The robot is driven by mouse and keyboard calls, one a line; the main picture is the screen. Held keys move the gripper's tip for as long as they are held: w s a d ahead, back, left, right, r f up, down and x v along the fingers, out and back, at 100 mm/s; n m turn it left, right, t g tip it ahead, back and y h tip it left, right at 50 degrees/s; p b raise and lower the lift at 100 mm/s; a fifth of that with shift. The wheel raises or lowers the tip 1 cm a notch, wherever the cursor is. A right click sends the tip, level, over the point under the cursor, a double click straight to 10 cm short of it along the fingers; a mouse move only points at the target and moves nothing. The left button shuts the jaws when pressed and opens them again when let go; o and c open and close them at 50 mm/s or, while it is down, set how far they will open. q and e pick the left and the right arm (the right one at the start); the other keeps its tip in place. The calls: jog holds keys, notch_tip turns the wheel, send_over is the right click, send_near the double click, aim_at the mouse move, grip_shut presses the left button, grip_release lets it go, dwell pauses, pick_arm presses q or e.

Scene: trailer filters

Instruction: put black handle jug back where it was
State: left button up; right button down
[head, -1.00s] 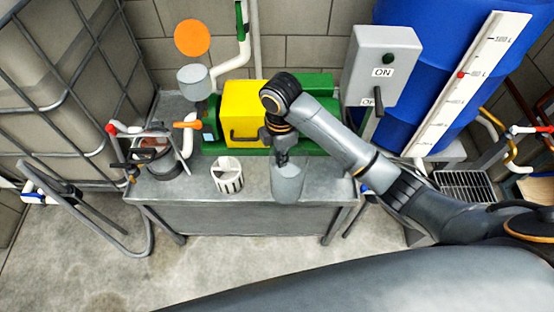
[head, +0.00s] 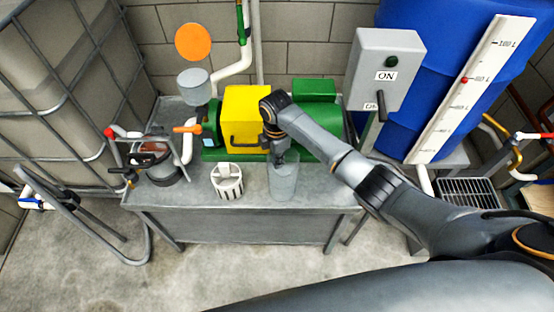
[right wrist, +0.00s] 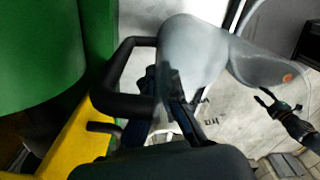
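The grey, see-through jug (head: 284,182) is upright at the front right of the metal table (head: 235,197); its base shows inside the front edge, and I cannot tell if it touches the top. My right gripper (head: 279,157) is at its top, reaching down from above. In the right wrist view the jug body (right wrist: 190,50) and its black handle loop (right wrist: 118,78) show; the right gripper's dark fingers (right wrist: 165,92) are at the handle and seem closed on it, though overlap hides the contact. My left gripper (right wrist: 268,102) is far off in the right wrist view, with spread, empty fingers.
A white slotted basket (head: 227,181) stands left of the jug. A pot-like vessel (head: 158,160) with pipes and an orange-handled valve is further left. The yellow box (head: 245,118) and green machine (head: 325,125) stand behind. A grey switch box (head: 385,70) is at right.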

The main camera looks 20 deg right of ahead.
jog(key=c, duration=2)
grip_release()
jog(key=shift+f, duration=0.1)
jog(key=o, duration=0.5)
notch_tip(320, 180, up, 12)
jog(key=shift+w+r+p, duration=0.15)
jog(key=shift+r+p, duration=0.05)
jog(key=shift+p, duration=0.25)
jog(key=shift+a, duration=0.1)
